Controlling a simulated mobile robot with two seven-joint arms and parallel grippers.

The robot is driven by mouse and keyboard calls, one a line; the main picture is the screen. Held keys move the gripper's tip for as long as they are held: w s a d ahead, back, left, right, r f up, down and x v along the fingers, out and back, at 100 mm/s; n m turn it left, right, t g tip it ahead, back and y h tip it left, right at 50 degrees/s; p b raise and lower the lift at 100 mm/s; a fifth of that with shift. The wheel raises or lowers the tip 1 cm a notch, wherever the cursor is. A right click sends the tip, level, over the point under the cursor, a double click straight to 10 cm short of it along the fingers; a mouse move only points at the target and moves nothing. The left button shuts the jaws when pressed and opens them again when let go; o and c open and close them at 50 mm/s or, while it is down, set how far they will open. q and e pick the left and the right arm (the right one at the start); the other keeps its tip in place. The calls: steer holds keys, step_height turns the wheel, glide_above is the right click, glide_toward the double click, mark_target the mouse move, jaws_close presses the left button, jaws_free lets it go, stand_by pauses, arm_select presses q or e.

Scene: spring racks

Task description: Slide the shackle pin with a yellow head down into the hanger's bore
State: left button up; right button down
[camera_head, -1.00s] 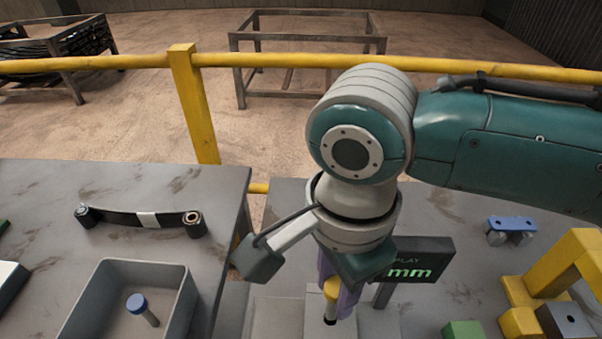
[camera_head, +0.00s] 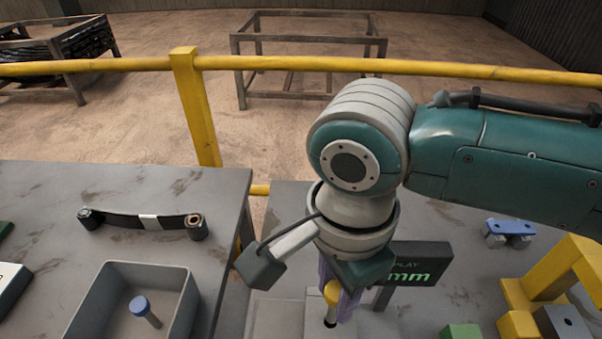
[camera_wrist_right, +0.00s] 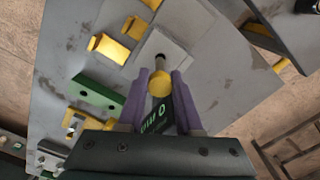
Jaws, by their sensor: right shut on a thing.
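The shackle pin has a yellow head (camera_head: 332,295) and a dark lower end, and it points down below my right gripper. My right gripper (camera_wrist_right: 159,88) has purple fingers, one on each side of the yellow head (camera_wrist_right: 158,82), and is shut on the pin. In the right wrist view the pin's far end lies over a pale grey block (camera_wrist_right: 170,48). A grey surface also shows under the pin in the head view (camera_head: 372,325). I cannot tell whether this is the hanger or whether the pin's end is in a bore. My left gripper is not in view.
A display (camera_head: 422,265) stands close behind the gripper. A yellow frame (camera_head: 560,275), a green block (camera_head: 462,331) and a blue-topped part (camera_head: 510,229) lie to the right. On the left table are a leaf spring (camera_head: 122,221) and a grey bin (camera_head: 185,300) holding a blue-headed pin (camera_head: 140,306).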

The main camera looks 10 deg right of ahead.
mark_target(333, 308)
steer(key=shift+f+b, duration=0.7)
steer(key=shift+f, duration=0.5)
steer(key=shift+f+b, duration=0.55)
steer(key=shift+f, duration=0.45)
jaws_free()
stand_by(0.6)
steer(key=shift+r, duration=0.1)
step_height(333, 308, up, 2)
steer(key=p, duration=0.2)
steer(key=shift+r+p, duration=0.1)
steer(key=shift+p, duration=0.25)
step_height(333, 308, up, 5)
steer(key=p, duration=0.6)
